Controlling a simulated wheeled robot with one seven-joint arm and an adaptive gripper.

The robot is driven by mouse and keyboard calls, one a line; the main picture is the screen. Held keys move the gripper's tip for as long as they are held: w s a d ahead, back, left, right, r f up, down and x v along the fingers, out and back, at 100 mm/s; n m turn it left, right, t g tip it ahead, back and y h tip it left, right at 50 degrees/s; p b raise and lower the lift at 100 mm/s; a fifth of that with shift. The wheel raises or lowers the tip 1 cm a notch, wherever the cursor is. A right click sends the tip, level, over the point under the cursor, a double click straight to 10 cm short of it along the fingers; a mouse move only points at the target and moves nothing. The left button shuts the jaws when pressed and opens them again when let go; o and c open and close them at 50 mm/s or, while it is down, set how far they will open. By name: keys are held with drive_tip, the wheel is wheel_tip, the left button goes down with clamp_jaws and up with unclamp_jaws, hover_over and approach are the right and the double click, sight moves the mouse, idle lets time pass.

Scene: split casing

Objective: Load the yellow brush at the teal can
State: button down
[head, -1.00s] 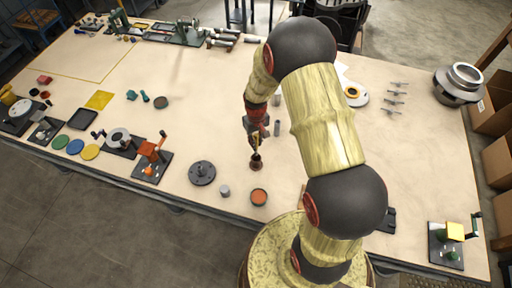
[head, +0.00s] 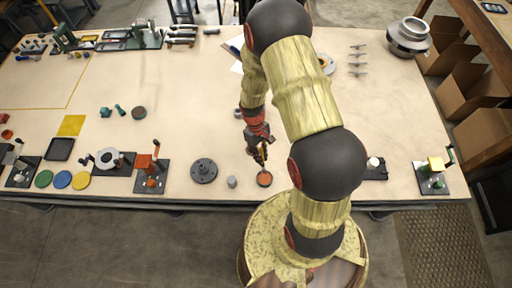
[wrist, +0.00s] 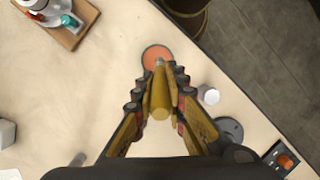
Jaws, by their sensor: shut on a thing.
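My gripper (wrist: 159,88) is shut on the yellow brush (wrist: 160,108), seen nearly end-on between its fingers in the wrist view. In the head view my gripper (head: 263,154) hangs just above a round can with an orange-red top (head: 264,179). In the wrist view the brush's far tip overlaps the near edge of this orange-red top (wrist: 157,54); I cannot tell whether they touch.
A small grey cylinder (head: 232,182) and a dark flanged disc (head: 203,170) stand left of the orange-topped can. A wooden tray (wrist: 84,26) with a white bottle shows in the wrist view. The table's front edge is close; the middle-left tabletop is mostly clear.

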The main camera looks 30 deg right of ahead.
drive_tip(key=shift+d+f+g, duration=0.1)
drive_tip(key=shift+d+g, duration=0.05)
drive_tip(key=shift+g, duration=0.15)
drive_tip(key=shift+f+b, duration=2)
drive_tip(key=shift+f, duration=0.9)
drive_tip(key=shift+f+b, duration=0.5)
drive_tip(key=shift+f, duration=0.15)
drive_tip(key=shift+r+p, duration=2.45)
drive_tip(key=shift+r, duration=1.1)
